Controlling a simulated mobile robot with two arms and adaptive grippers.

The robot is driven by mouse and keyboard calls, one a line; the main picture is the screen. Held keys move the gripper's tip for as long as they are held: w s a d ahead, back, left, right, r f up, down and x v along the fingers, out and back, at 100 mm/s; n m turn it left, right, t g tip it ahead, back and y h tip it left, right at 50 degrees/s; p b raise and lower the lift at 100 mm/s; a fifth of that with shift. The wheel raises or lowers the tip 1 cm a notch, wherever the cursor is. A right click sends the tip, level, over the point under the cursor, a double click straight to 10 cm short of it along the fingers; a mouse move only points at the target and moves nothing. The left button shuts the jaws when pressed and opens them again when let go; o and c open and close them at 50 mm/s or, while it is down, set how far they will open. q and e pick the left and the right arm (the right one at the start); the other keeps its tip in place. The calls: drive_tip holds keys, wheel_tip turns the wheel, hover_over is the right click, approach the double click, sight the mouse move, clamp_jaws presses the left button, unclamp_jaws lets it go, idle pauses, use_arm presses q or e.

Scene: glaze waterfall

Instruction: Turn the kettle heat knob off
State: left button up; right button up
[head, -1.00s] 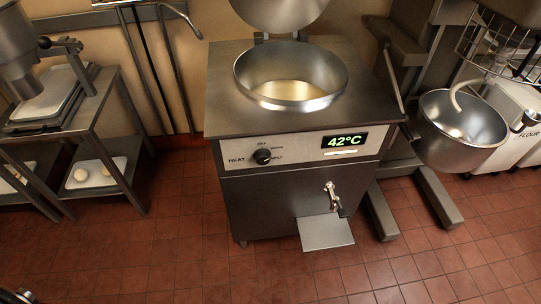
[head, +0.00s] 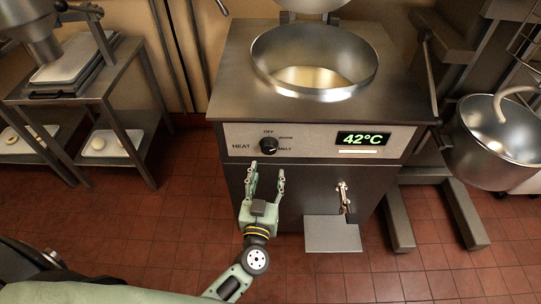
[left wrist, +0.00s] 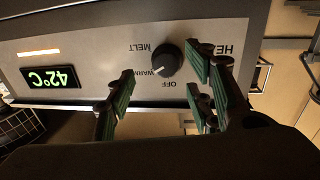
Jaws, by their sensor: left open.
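The heat knob (head: 269,144) is a round black dial on the kettle's pale control panel (head: 215,138). OFF is printed above it, WARM and MELT on its right side. My right gripper is not in view.
The kettle (head: 228,95) has an open round bowl with pale yellow liquid inside, and its display (head: 363,139) reads 42°C. A spout (head: 343,195) and small shelf (head: 332,236) stick out below. A metal rack (head: 125,100) stands left, a mixer bowl (head: 490,145) right.

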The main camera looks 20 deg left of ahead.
sight(271, 151)
use_arm(q)
drive_tip(key=w, duration=0.2)
drive_tip(key=w+a, duration=0.1)
drive_tip(key=w, duration=0.2)
drive_tip(key=w+r, duration=0.1)
drive_tip(key=w, duration=0.2)
drive_tip(key=shift+a+r, duration=0.1)
drive_tip(key=shift+a, duration=0.25)
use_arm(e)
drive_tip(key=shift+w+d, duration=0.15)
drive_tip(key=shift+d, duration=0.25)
use_arm(q)
drive_tip(key=shift+c, duration=0.2)
drive_tip(key=c, duration=0.9)
drive_tip(key=shift+c, duration=0.4)
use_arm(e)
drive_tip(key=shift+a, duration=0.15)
use_arm(q)
drive_tip(key=shift+d+n, duration=0.1)
drive_tip(key=shift+n, duration=0.2)
